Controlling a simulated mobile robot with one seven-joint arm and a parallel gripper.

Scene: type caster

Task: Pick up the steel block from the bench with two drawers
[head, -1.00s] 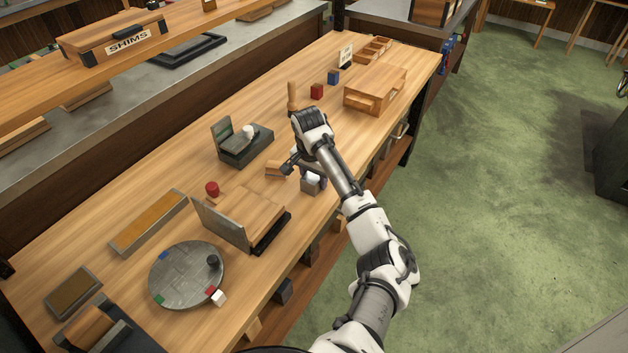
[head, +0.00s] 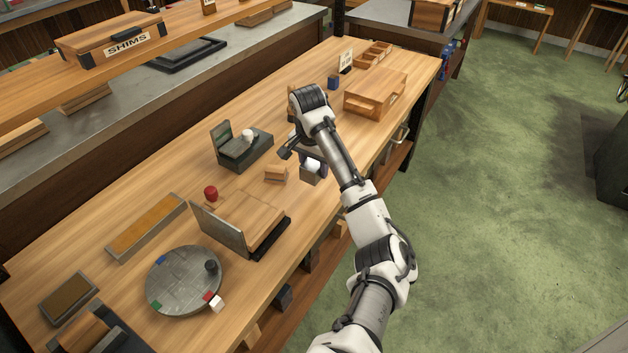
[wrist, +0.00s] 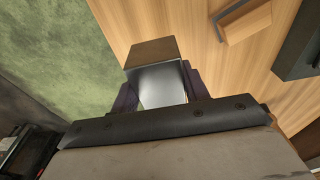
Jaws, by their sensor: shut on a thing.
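My arm hides part of the bench behind the gripper.
A small wooden block (head: 276,175) lies just left of the gripper. A dark vise-like fixture (head: 245,150) stands behind it. A wooden drawer box (head: 376,96) is to the right. A round grey plate (head: 184,280) and a slanted board fixture (head: 240,222) stand at front left.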

